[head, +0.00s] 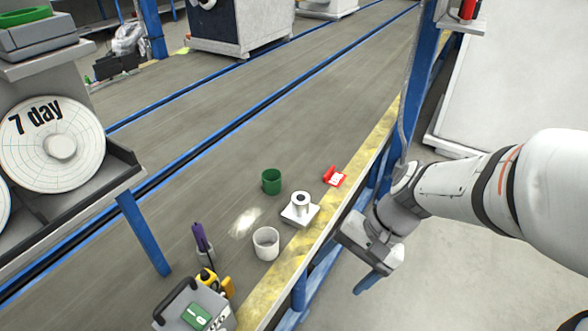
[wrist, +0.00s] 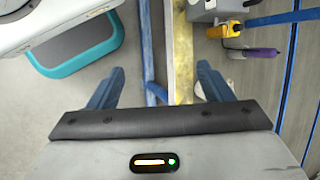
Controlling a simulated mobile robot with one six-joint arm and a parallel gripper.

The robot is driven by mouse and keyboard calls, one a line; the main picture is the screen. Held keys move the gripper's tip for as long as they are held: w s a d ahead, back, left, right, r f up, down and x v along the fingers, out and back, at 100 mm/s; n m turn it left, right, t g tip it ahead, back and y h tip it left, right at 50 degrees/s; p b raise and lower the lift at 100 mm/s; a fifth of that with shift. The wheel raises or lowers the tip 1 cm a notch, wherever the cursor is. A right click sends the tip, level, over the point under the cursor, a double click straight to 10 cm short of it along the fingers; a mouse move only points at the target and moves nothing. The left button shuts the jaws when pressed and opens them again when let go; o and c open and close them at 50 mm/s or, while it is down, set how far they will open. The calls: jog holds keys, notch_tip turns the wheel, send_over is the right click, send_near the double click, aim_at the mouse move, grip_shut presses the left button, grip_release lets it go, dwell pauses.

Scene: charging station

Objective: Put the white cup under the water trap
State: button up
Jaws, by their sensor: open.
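The white cup (head: 266,244) stands upright and open-topped on the grey floor strip beside the yellow edge, low in the middle of the head view. I cannot pick it out surely in the wrist view. I cannot tell for sure which thing is the water trap. A white block with a dark-topped round post (head: 300,207) stands just behind and right of the cup. My gripper (head: 370,282) hangs right of the blue rail, apart from the cup. In the wrist view its two blue fingers (wrist: 160,85) are wide apart with nothing held between them.
A green cup (head: 271,181) and a red item (head: 335,176) stand near the white cup. A purple-handled tool (head: 201,240) and a grey case (head: 192,306) are to its left. The blue rail (head: 313,272) runs between my gripper and the cup.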

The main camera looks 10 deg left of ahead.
jog(key=o, duration=0.3)
jog(key=w+a+f+m+g+y+b, duration=0.1)
jog(key=a+f+m+y+b, duration=0.2)
jog(key=a+f, duration=0.4)
jog(key=shift+w+a+m+g+y+b, duration=0.15)
jog(key=shift+w+m+g+y+b, duration=0.2)
jog(key=shift+y+b, duration=0.25)
jog(key=shift+o, duration=0.5)
jog(key=w+a+f+m+t+y+b, duration=0.1)
jog(key=w+a+f+m+y+b, duration=0.3)
jog(key=a+f, duration=0.1)
jog(key=shift+w+y, duration=0.2)
jog(key=shift+y, duration=0.1)
jog(key=m+t+y+b, duration=0.2)
jog(key=m+t+b, duration=0.4)
jog(key=m+t, duration=0.45)
send_near(257, 235)
jog(key=shift+s+d+f+m+g, duration=0.3)
jog(key=shift+s+d+f+g, duration=0.05)
jog(key=shift+f+g, duration=0.15)
jog(key=shift+w+a+f+b, duration=0.1)
jog(key=shift+w+a+b, duration=0.1)
jog(key=shift+b, duration=0.1)
jog(key=x, duration=0.2)
jog(key=r+b+x, duration=0.1)
jog(key=x, duration=0.1)
jog(key=b+x, duration=0.1)
jog(key=x, duration=0.2)
jog(key=shift+w+r, duration=0.25)
jog(key=shift+w, duration=0.1)
